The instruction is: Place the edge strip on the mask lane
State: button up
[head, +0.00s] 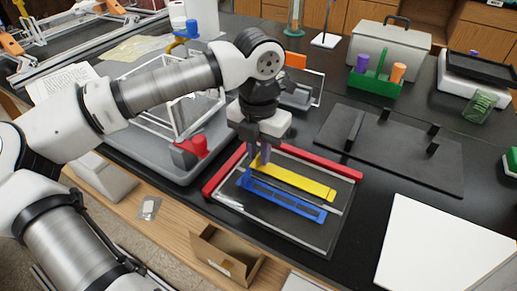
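A dark, framed board (325,232) lies on the black bench, with red bars (312,160) along its back and left sides. A flat yellow strip (297,182) lies over the board, running from upper left to lower right. A blue slotted strip (285,199) lies roughly parallel to it, nearer the front. I cannot tell which of these is the edge strip or the mask lane. My gripper (259,160) points down at the yellow strip's left end. Its fingers are small and partly overlap that end, so I cannot tell whether they grip it or are open.
A grey tray with a white wire frame and a red clamp (193,147) stands left of the board. A black plate with upright tabs (395,150) lies behind right. A white panel (440,250) lies front right. An open cardboard box (228,257) is at the front edge.

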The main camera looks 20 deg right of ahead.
jog(key=shift+o, duration=0.7)
jog(key=shift+r, duration=0.25)
notch_tip(320, 180, up, 12)
